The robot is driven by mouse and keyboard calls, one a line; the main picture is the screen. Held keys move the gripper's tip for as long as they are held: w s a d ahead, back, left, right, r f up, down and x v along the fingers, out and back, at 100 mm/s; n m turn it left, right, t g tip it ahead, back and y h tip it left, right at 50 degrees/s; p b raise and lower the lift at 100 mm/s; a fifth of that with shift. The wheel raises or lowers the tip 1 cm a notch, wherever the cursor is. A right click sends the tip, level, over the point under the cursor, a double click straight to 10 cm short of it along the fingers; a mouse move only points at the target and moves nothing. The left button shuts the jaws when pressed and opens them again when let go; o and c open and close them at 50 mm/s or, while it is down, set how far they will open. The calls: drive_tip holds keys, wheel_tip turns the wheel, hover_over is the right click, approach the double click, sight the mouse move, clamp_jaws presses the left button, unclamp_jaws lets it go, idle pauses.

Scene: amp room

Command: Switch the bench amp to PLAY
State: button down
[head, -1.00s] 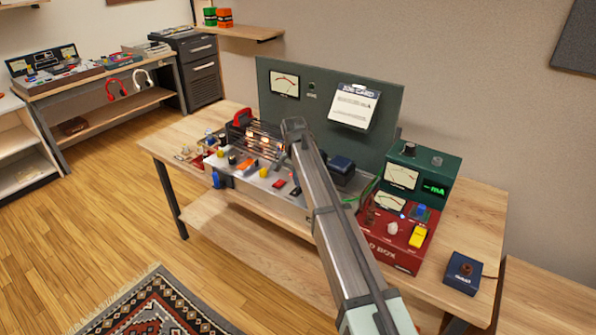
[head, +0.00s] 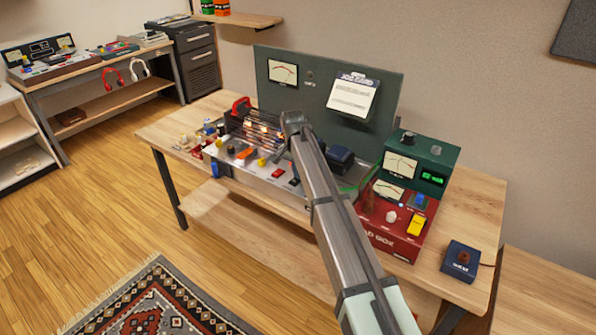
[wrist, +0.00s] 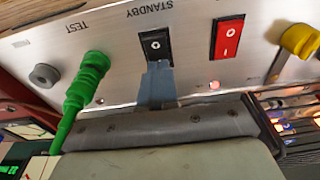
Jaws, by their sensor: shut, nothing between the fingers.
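The bench amp (head: 262,182) is a silver chassis with glowing tubes on the wooden bench. In the wrist view its panel (wrist: 120,50) appears upside down. A black rocker switch (wrist: 154,44) sits beside the word STANDBY, with its O mark showing. My gripper (wrist: 158,82) is shut and empty, its blue-grey fingertips at the lower edge of this rocker. They cover its other end and any label there; I cannot tell whether they press it. In the head view the fingertips are hidden at the arm's end.
A red rocker switch (wrist: 228,37), a lit red lamp (wrist: 214,85) and a yellow knob (wrist: 298,40) are right of the black rocker. A green plug (wrist: 88,80) is left of it, near TEST. A red box (head: 395,238) stands right of the amp.

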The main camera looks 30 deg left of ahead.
sight(295, 180)
drive_tip(key=shift+s+f, duration=0.1)
drive_tip(key=shift+s, duration=0.15)
drive_tip(key=shift+s+r, duration=0.25)
drive_tip(key=shift+s, duration=0.3)
wheel_tip(295, 180, up, 14)
drive_tip(key=s, duration=0.1)
drive_tip(key=shift+s, duration=0.35)
drive_tip(key=shift+w, duration=0.1)
drive_tip(key=shift+w+f, duration=0.1)
drive_tip(key=shift+w, duration=0.5)
